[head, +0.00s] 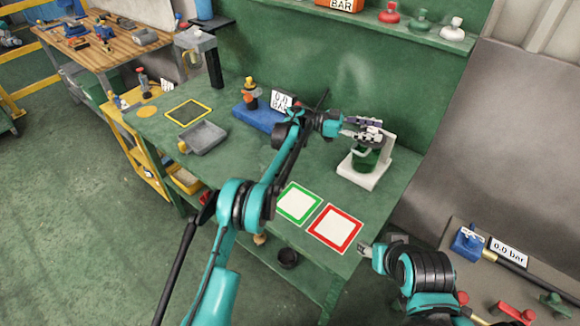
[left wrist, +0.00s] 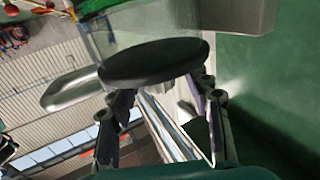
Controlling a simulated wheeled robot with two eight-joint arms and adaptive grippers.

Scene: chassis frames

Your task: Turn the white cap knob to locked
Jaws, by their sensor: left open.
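A white knob-shaped piece (head: 453,30) stands on the back shelf, right of a green and a red one. A pale stand (head: 370,178) at the bench's right end holds a dark green cylinder (head: 366,160). My left gripper (head: 368,133) is open just above this cylinder and hides its top. In the left wrist view a dark round disc (left wrist: 155,62) lies just beyond the open fingers (left wrist: 160,105), with a grey loop (left wrist: 68,92) beside it. I cannot tell whether the fingers touch it. No lock marking is readable. My right gripper (head: 367,250) is beyond the bench's front right edge; its jaw opening is unclear.
A red-framed pad (head: 335,229) and a green-framed pad (head: 299,204) lie bare on the bench (head: 240,172). A grey tray (head: 203,138) and a blue block with a gauge (head: 262,116) stand further left. A grey side table (head: 475,282) holds fittings.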

